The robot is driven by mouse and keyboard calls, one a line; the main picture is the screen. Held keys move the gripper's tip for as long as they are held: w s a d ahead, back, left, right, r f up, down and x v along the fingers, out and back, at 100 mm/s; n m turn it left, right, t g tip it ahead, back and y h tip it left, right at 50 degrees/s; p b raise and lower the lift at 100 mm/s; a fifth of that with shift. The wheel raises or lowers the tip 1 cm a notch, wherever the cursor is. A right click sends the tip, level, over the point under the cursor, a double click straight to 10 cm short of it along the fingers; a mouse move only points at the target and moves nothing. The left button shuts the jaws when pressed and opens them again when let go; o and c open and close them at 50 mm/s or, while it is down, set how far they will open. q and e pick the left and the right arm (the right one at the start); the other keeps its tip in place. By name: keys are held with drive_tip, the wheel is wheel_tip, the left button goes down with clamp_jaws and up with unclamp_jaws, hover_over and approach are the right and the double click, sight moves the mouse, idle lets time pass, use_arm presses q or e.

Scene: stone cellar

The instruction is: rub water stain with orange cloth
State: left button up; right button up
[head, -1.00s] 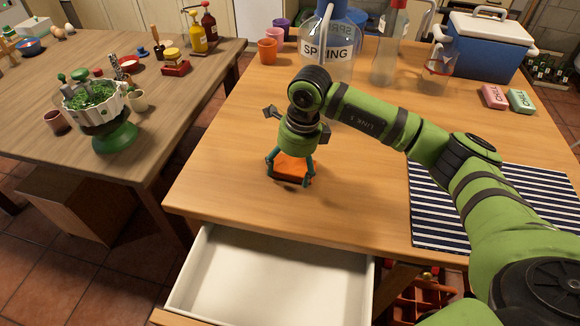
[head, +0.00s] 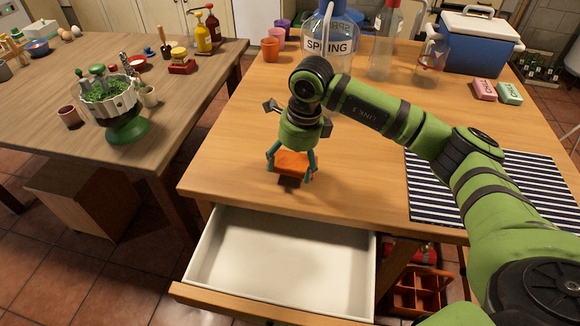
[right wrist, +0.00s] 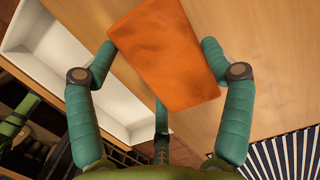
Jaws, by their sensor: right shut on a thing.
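The orange cloth (head: 294,161) is a folded pad between the fingers of my right gripper (head: 291,172). My right gripper is shut on it and points down over the front of the near wooden table (head: 360,150). A dark shadow lies just below the cloth, so it appears a little above the tabletop. In the right wrist view the cloth (right wrist: 165,55) fills the space between the teal fingers. I cannot make out a water stain; the cloth and gripper hide the wood beneath them. My left gripper is not in view.
An open white drawer (head: 280,262) juts out below the table's front edge. A striped mat (head: 490,188) lies to the right. A large spring-water bottle (head: 328,45), cups, a clear bottle and a blue cooler (head: 480,45) stand at the back. The table's middle left is clear.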

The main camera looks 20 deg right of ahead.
drive_tip(key=shift+w+d+r+p, duration=0.15)
drive_tip(key=shift+r+p, duration=0.25)
drive_tip(key=shift+r, duration=0.55)
drive_tip(key=shift+r+p, duration=0.95)
drive_tip(key=shift+r, duration=0.8)
drive_tip(key=shift+f, duration=0.1)
